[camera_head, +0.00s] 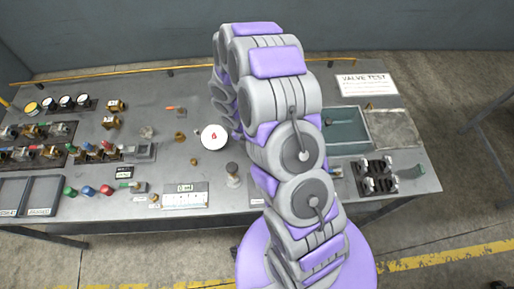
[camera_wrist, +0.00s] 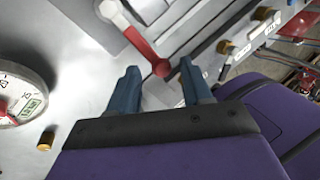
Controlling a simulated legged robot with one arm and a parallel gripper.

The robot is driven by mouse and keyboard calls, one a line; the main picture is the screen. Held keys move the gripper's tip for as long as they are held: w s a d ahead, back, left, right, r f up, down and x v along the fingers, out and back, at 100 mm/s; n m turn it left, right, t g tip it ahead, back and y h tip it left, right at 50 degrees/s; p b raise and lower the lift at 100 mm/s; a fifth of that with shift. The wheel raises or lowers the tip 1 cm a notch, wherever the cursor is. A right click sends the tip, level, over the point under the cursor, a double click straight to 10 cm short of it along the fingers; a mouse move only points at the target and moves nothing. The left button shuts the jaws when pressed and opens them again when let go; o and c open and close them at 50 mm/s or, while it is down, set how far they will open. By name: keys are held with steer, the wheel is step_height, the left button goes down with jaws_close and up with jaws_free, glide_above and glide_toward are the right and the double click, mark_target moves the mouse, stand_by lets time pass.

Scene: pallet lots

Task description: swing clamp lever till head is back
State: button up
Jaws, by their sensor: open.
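The clamp's head cannot be made out. My gripper (camera_wrist: 158,68) is open. In the head view my arm covers the middle of the bench, and the lever and gripper are hidden.
A round white gauge (camera_head: 214,138) stands left of my arm on the grey bench (camera_head: 200,90); it also shows in the wrist view (camera_wrist: 20,97). A brass piece (camera_wrist: 46,141) is near it. Valves crowd the left; a green-grey tray (camera_head: 346,130) and black rack (camera_head: 377,178) are right.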

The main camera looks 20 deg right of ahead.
steer(key=p+v, duration=0.1)
steer(key=v, duration=1.5)
steer(key=shift+r, duration=0.3)
steer(key=shift+w, duration=0.15)
steer(key=s+r+m+y+b, duration=0.1)
steer(key=s+r+m+b, duration=0.1)
steer(key=s+r+m, duration=0.35)
steer(key=s+r+m+y+b, duration=0.1)
steer(key=s+r+m+b, duration=0.1)
steer(key=s+m, duration=0.55)
steer(key=s+m+t+b, duration=0.1)
steer(key=s+m+b, duration=0.3)
steer(key=s+m, duration=1)
steer(key=shift+s+a+y, duration=0.25)
steer(key=shift+s+y, duration=0.15)
steer(key=shift+s, duration=0.65)
